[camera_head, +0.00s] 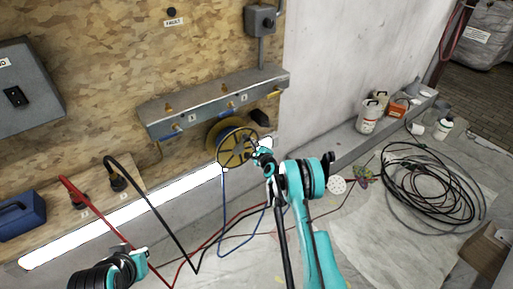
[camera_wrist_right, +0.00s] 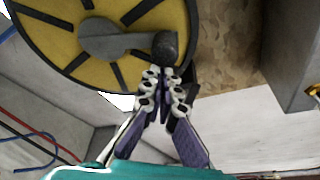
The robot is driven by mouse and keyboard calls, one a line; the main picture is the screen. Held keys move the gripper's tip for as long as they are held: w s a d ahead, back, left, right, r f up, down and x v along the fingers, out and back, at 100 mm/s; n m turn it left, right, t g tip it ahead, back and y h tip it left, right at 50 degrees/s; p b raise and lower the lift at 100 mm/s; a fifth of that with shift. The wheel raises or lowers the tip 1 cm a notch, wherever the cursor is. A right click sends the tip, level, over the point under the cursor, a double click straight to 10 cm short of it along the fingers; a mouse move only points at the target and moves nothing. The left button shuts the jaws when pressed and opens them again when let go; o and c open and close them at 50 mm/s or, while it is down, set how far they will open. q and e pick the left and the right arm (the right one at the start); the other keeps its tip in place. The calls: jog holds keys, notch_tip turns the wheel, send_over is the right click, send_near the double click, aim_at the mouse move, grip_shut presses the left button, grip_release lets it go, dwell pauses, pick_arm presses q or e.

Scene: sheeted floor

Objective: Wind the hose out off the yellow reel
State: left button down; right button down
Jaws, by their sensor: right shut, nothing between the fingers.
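The yellow reel (camera_head: 229,154) is mounted below the grey metal rail on the wooden board. It fills the upper left of the right wrist view (camera_wrist_right: 62,38), with black spokes and a grey crank arm (camera_wrist_right: 110,42) ending in a dark knob (camera_wrist_right: 166,47). A thin blue hose (camera_head: 224,200) hangs from the reel and loops on the floor. My right gripper (camera_head: 258,158) is at the reel's right side; in the wrist view its fingers (camera_wrist_right: 163,80) are shut and empty, just below the knob. My left gripper (camera_head: 142,262) is low at the left, away from the reel; its fingers are unclear.
The grey rail (camera_head: 215,100) with blue-handled taps is above the reel. Red and black cables (camera_head: 130,235) run from the board across the floor. A black hose coil (camera_head: 430,185) lies at right, near white containers (camera_head: 369,116) along the wall.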

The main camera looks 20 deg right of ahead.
jog(key=shift+s+a+r+n+t+h, duration=0.15)
jog(key=shift+a+r+n, duration=0.1)
jog(key=shift+a+n, duration=0.2)
jog(key=shift+s+a+r+n+t+h, duration=0.1)
jog(key=shift+a+r+n+t+h, duration=0.1)
jog(key=shift+a+n, duration=0.25)
jog(key=shift+a, duration=0.15)
